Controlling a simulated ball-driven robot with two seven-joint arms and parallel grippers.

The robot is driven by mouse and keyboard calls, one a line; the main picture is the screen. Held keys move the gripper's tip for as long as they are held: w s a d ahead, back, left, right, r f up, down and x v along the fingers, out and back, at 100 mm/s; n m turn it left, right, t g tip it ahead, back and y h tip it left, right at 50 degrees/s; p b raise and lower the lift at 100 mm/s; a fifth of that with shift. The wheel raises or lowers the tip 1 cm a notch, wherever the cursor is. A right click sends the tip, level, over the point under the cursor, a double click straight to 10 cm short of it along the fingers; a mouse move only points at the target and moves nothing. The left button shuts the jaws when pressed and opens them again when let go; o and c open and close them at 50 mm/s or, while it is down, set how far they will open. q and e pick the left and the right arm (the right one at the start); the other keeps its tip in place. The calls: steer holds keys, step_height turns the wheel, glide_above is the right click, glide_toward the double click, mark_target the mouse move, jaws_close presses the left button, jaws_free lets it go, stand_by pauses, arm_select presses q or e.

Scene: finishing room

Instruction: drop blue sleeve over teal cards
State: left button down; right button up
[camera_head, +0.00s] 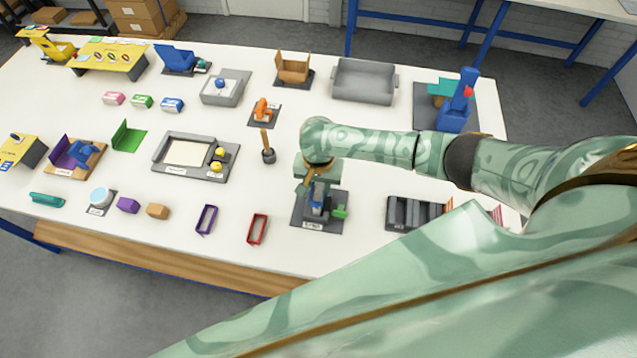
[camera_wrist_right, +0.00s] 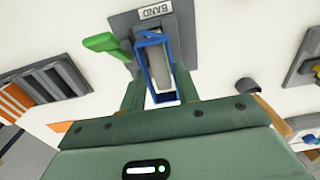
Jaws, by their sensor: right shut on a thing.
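The blue sleeve (camera_wrist_right: 144,68), an open rectangular frame, is between the two fingers of my right gripper (camera_wrist_right: 160,92), which is shut on it. In the head view my right gripper (camera_head: 317,185) is over the dark station labelled BAND (camera_head: 303,220), with a bit of the blue sleeve (camera_head: 317,206) showing.
A green lever (camera_head: 341,211) sticks out beside the station. A red frame (camera_head: 257,229) and a purple frame (camera_head: 206,219) lie to its left. A slotted grey rack (camera_head: 412,214) stands to the right.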

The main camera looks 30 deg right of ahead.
steer(key=shift+f+b, duration=0.4)
steer(key=shift+f, duration=0.55)
steer(key=o, duration=1.2)
steer(key=shift+r, duration=0.1)
step_height(320, 180, up, 8)
steer(key=p, duration=1)
stand_by(0.6)
